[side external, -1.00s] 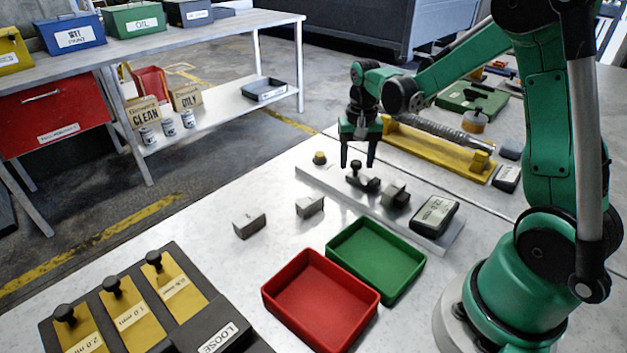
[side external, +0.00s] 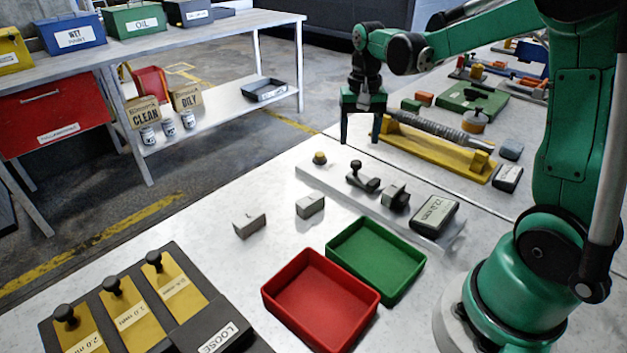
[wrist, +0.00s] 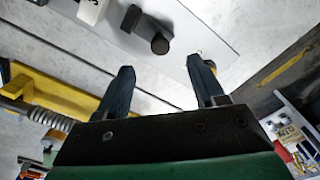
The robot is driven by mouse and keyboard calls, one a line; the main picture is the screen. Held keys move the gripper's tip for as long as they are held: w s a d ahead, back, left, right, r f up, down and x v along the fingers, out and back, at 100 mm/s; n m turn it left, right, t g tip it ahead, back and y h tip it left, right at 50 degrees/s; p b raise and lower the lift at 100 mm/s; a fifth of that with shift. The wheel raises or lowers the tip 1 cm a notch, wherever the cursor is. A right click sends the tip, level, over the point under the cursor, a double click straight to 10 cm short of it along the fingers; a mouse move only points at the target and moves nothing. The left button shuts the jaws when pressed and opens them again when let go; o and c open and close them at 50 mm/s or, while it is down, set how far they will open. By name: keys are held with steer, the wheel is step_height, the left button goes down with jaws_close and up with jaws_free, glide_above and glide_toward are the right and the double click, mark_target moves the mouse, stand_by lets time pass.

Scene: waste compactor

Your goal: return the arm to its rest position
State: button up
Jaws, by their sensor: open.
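My green arm ends in my gripper (side external: 360,132), which hangs fingers-down above the far end of the grey fixture plate (side external: 316,177). The two dark fingers are apart with nothing between them. In the wrist view, my gripper (wrist: 165,85) shows both fingers spread over the pale table, with the plate's dark knob and black clamp beyond the tips. The fingertips are clear of the plate's black knobbed clamp (side external: 362,178).
A yellow fixture with a spring (side external: 430,150) stands close behind my gripper. A display gauge (side external: 435,213) sits at the plate's near end. Two grey blocks (side external: 249,225), a red tray (side external: 320,300) and a green tray (side external: 376,260) lie in front. A gauge rack (side external: 130,310) stands front left.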

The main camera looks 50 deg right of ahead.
steer(key=s+a+r+n+t, duration=0.1)
steer(key=s+a+n+t, duration=0.2)
steer(key=a, duration=0.3)
steer(key=s+a+r+n+t, duration=0.2)
steer(key=s+a+n+t, duration=0.1)
steer(key=a+n, duration=0.3)
steer(key=shift+a+r+t, duration=0.25)
steer(key=shift+a+t, duration=0.25)
steer(key=shift+t, duration=0.1)
